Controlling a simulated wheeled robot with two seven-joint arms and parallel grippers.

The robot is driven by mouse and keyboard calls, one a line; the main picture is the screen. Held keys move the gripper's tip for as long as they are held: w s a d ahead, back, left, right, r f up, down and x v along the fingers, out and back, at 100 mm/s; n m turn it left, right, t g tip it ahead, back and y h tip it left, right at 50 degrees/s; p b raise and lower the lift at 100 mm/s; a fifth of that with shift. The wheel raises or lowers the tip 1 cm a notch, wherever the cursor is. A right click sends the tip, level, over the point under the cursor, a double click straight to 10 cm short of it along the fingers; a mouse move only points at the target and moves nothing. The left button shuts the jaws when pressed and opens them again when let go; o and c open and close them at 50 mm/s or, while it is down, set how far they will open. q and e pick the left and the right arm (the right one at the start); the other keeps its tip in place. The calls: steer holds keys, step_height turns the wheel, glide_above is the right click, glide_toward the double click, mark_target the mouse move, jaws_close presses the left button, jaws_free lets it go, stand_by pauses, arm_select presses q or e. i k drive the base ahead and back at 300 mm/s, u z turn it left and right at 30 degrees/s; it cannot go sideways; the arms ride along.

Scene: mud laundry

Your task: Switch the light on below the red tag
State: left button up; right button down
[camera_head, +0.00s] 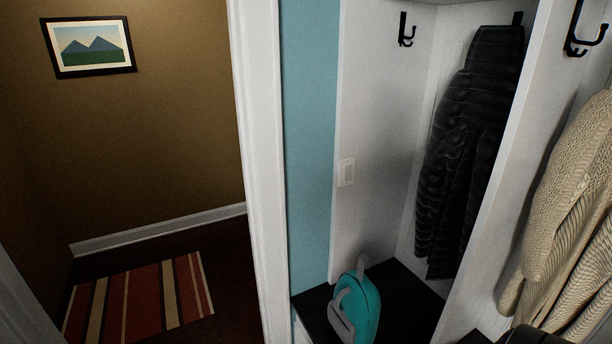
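A white light switch plate (346,172) is on the white side panel of the coat nook, just right of the blue wall strip. It is too small to tell which way its switch is set. I see no red tag in this view. Neither of my grippers shows in the head view.
A teal and grey item (361,306) stands on the black bench (410,296) below the switch. A black jacket (468,150) and a beige knit garment (570,215) hang to the right. A white door frame (258,170) stands left, beside a dark room with a striped rug (140,300).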

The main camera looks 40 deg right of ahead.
mark_target(347, 176)
steer(key=z, duration=0.05)
steer(key=i, duration=0.75)
steer(key=z, duration=0.75)
steer(key=i, duration=0.55)
steer(key=z, duration=0.5)
